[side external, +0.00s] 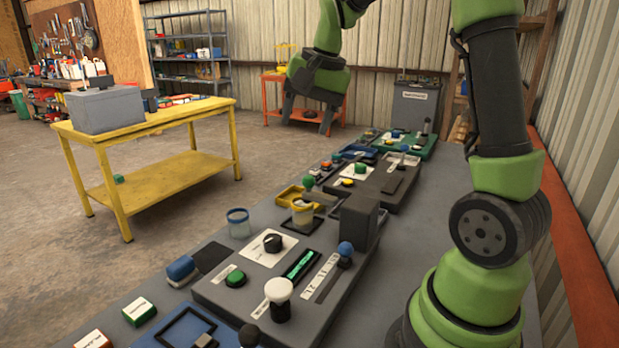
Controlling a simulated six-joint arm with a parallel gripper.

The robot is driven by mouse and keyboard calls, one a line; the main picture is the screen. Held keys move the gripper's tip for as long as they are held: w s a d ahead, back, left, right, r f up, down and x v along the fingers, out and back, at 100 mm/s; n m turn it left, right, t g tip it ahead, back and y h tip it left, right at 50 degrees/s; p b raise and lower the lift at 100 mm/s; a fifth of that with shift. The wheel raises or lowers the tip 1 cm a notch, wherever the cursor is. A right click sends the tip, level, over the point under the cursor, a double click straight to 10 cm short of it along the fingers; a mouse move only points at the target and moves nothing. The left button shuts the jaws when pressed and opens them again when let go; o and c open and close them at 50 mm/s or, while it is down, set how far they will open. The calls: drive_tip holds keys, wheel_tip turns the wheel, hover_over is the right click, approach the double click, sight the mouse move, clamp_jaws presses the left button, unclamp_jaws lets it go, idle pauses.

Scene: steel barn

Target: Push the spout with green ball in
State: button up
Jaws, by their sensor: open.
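A small green ball (308,182) shows near the middle of the bench, just left of a dark grey upright block (357,221). A short grey spout-like bar (319,197) lies close to the ball and points left from the block. How the ball joins the bar is too small to tell. A pale cup with a yellowish band (302,214) stands just below the bar. My gripper (306,119) hangs open and empty, fingers down, above and beyond the green ball, clear of it.
A grey panel (215,294) carries a black knob (272,243), a green button (236,278), a white knob (279,289) and a blue-knobbed lever (345,251). A clear cup (238,222) stands left. More panels lie farther back. A yellow table (160,176) stands off left.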

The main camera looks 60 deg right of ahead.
sight(309, 177)
drive_tip(key=w+d+f+m+g, duration=0.1)
drive_tip(key=w+d+f+m, duration=0.15)
drive_tip(key=d+f, duration=0.45)
drive_tip(key=shift+m, duration=0.35)
drive_tip(key=x, duration=0.8)
drive_tip(key=shift+s+d+f, duration=0.15)
drive_tip(key=shift+d+f, duration=0.15)
drive_tip(key=shift+f, duration=0.05)
